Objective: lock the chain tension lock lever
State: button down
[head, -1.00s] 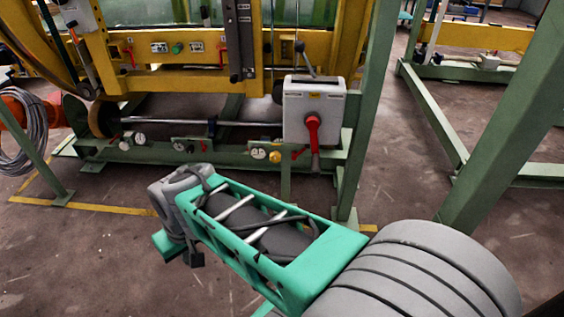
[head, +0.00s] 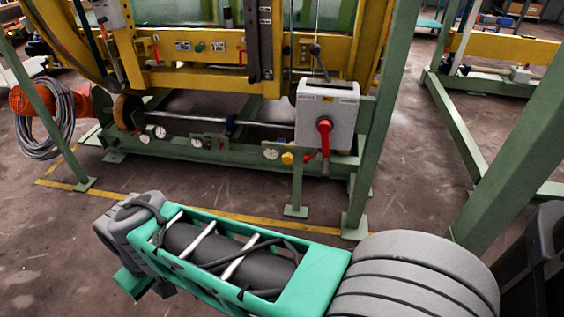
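A grey box (head: 341,104) is mounted on the right end of the machine frame, beside a green post. A red rotary handle (head: 324,128) on its front points down. A thin lever with a dark ball knob (head: 315,49) rises from behind the top of the box and leans left. Small red levers (head: 311,156) sit on the low green beam. I cannot tell which of these is the chain tension lock lever. My arm reaches across the lower foreground, apart from them all. My gripper's fingers do not show.
The yellow machine frame (head: 200,78) and its green lower beam (head: 225,152) fill the back. Green posts (head: 372,130) stand at the right. A coiled grey cable (head: 42,130) hangs at the left. Floor between my arm and the machine is clear, with a yellow line (head: 250,218).

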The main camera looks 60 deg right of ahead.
aim_at(307, 157)
jog(key=z, duration=1.15)
